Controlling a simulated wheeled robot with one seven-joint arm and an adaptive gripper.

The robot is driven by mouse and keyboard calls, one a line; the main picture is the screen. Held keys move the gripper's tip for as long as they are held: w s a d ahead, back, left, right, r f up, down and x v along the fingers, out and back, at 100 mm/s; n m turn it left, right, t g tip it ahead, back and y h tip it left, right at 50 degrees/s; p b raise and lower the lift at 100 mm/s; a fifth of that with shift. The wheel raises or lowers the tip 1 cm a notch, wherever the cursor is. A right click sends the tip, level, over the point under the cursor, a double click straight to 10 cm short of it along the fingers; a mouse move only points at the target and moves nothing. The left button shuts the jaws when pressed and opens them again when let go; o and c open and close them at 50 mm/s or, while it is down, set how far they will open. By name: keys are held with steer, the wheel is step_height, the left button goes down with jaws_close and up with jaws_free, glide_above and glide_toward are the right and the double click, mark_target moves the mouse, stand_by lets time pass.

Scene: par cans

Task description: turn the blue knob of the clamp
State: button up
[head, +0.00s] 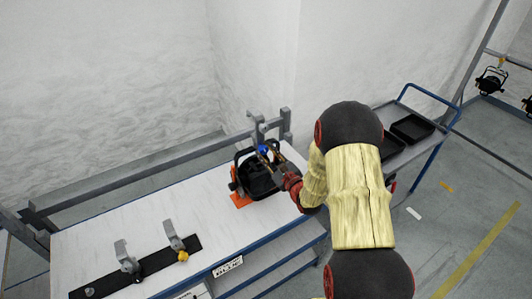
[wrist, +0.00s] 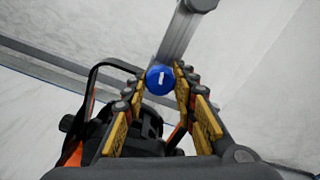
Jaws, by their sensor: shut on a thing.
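The blue knob (wrist: 160,80) is round with a white bar on its face. In the wrist view it sits between the tips of my gripper (wrist: 161,88), which is shut on it. The white bar stands nearly upright, slightly tilted. The grey clamp (wrist: 190,30) rises behind the knob. In the head view the knob (head: 263,149) shows small at my gripper (head: 268,158), with the clamp (head: 257,128) above it. The black par can (head: 257,178) is under the clamp on the white table (head: 140,215). My arm hides part of the table's right end.
A black bar (head: 150,265) with two grey clamps lies on the table's front left; one has a yellow knob (head: 183,256). A grey rail runs behind the table. A blue-framed cart (head: 430,92) with black trays stands right.

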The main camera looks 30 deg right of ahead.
steer(key=shift+f, duration=0.1)
steer(key=o, duration=1)
steer(key=shift+o, duration=0.8)
steer(key=shift+s, duration=0.1)
steer(key=s, duration=1.1)
steer(key=shift+s+d, duration=0.15)
steer(key=shift+s, duration=0.25)
